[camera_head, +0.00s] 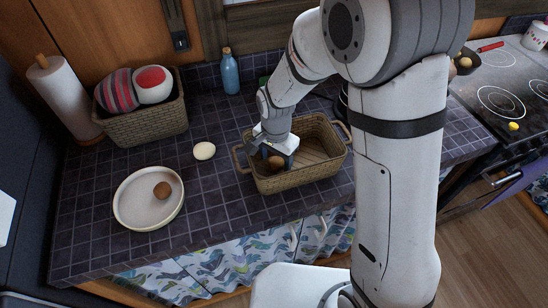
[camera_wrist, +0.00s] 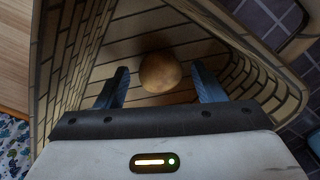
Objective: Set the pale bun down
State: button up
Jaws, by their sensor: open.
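A round tan bun (camera_wrist: 160,72) lies on the floor of the wicker basket, between my fingertips in the wrist view. In the head view the bun (camera_head: 275,162) looks browner and is partly hidden by my gripper. My gripper (camera_head: 275,158) reaches down into the left part of the basket (camera_head: 301,180). In the wrist view my gripper (camera_wrist: 160,85) is open, its two dark fingers apart on either side of the bun, with gaps showing. A darker brown bun (camera_head: 162,190) sits on a white round plate (camera_head: 133,218) at the left.
A small cream disc (camera_head: 204,151) lies on the tiled counter between plate and basket. A second basket (camera_head: 150,121) holding cushion-like items, a paper roll (camera_head: 65,98) and a blue bottle (camera_head: 230,72) stand behind. The stove (camera_head: 510,100) is at right.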

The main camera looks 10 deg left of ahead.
aim_at(275, 160)
notch_tip(275, 160, up, 12)
jog(key=b, duration=0.1)
jog(key=s+d+r+n+t, duration=0.1)
jog(key=s+d+r+n, duration=0.1)
jog(key=s+d, duration=0.4)
jog(key=s+d+r+n+t, duration=0.2)
jog(key=s+d, duration=0.5)
jog(key=d, duration=0.8)
notch_tip(275, 160, up, 2)
jog(key=shift+s+r+n, duration=0.2)
jog(key=shift+r+n, duration=0.05)
jog(key=shift+n, duration=0.55)
